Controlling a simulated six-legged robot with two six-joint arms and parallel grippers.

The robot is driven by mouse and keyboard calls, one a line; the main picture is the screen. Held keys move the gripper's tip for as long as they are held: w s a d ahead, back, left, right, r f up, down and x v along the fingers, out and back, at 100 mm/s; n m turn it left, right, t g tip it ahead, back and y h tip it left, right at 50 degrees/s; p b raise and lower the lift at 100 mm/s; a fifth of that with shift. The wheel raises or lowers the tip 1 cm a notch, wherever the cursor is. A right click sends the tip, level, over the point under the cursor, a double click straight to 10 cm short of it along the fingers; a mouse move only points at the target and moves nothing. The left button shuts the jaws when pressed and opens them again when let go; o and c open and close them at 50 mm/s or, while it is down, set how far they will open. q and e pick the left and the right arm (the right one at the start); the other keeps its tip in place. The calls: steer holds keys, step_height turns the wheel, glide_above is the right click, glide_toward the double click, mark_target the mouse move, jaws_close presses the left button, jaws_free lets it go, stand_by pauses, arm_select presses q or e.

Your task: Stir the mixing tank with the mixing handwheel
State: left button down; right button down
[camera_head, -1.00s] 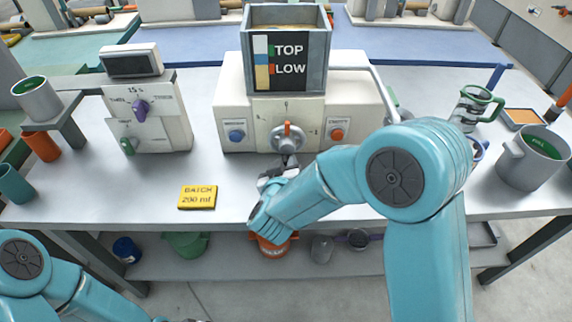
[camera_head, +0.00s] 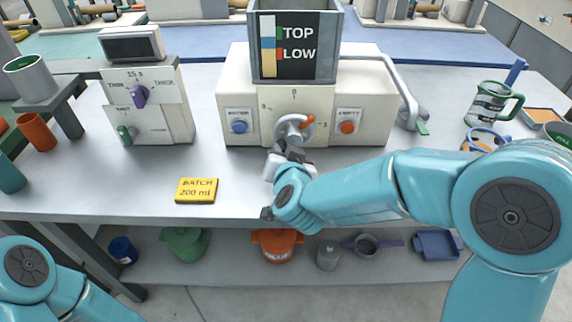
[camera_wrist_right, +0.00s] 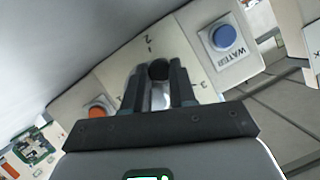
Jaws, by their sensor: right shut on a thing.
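The grey mixing tank (camera_head: 335,45), with a TOP/LOW level panel on its front, stands on the white machine (camera_head: 365,95). The mixing handwheel (camera_head: 290,128) is on the machine's front, with an orange pointer at its upper right, among dial numbers. My right gripper (camera_head: 288,153) reaches the wheel's lower edge. In the right wrist view my right gripper (camera_wrist_right: 158,92) has its fingers on both sides of a dark round knob (camera_wrist_right: 158,70) and is shut on it. Part of the wheel is hidden behind the gripper. My left arm shows at the lower left; its gripper is out of view.
A blue WATER button (camera_head: 239,127) and an orange EMPTY button (camera_head: 348,127) flank the wheel. A yellow BATCH 200 ml sign (camera_head: 196,190) lies on the table. A control box (camera_head: 150,105) stands left; a glass jug (camera_head: 490,103) stands right.

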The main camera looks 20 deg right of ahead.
mark_target(281, 143)
steer(key=m+t+y+b, duration=0.1)
steer(key=m+b, duration=0.1)
steer(key=b, duration=0.2)
steer(key=r+m+t+y+b, duration=0.1)
steer(key=m+b, duration=0.1)
steer(key=b, duration=0.3)
steer(key=r+m+y+b, duration=0.1)
steer(key=m+b, duration=0.1)
steer(key=b, duration=0.3)
steer(key=shift+w+a+m+t, duration=0.1)
steer(key=shift+a+m+t, duration=0.1)
steer(key=shift+m+t, duration=0.2)
steer(key=shift+r+m+t+b, duration=0.3)
steer(key=shift+m+b, duration=0.2)
steer(key=shift+b, duration=0.4)
steer(key=shift+r+m+b, duration=0.2)
steer(key=shift+m+b, duration=0.1)
steer(key=c, duration=0.9)
jaws_free()
